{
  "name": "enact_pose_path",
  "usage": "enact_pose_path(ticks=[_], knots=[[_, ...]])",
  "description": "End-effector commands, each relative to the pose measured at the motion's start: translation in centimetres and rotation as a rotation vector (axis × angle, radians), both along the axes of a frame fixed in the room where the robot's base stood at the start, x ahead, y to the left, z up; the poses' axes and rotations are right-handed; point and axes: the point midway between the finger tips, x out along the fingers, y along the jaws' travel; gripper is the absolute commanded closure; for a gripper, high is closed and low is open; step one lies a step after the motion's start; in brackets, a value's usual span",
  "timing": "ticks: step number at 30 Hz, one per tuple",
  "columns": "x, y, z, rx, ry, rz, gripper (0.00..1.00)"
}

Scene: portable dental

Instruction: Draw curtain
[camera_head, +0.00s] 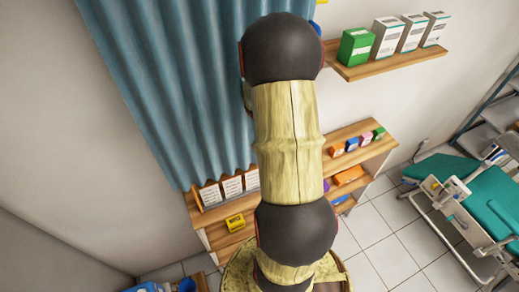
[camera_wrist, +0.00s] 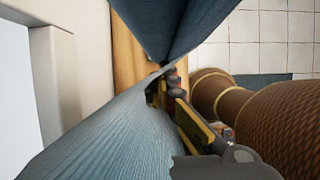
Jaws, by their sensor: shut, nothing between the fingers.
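The blue curtain (camera_head: 165,80) hangs in pleats at the upper left in the head view, and my arm covers its right part. In the wrist view the curtain (camera_wrist: 105,140) fills the lower left, and another fold of it comes down from the top. My gripper (camera_wrist: 160,92) is shut, with its fingertips right at the curtain's folds and nothing held. Whether the fingertips touch the cloth, I cannot tell. In the head view my gripper is hidden behind my own arm.
A low wooden shelf unit (camera_head: 365,135) with small boxes stands behind my arm. A wall shelf (camera_head: 390,62) above holds several boxes. A green dental chair (camera_head: 490,200) is at the right. Tiled floor (camera_head: 395,255) is clear between the chair and my arm.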

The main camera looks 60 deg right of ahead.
Motion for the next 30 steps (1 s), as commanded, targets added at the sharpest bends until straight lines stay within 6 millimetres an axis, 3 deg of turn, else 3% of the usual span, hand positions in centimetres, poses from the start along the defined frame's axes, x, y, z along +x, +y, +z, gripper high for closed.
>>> enact_pose_path(ticks=[3,10,30], knots=[[-1.4,-2.1,0.1,0.000,0.000,-0.004,1.00],[-2.8,-4.1,0.0,0.000,0.000,-0.001,1.00],[-2.3,-4.2,0.1,-0.002,0.000,0.002,1.00]])
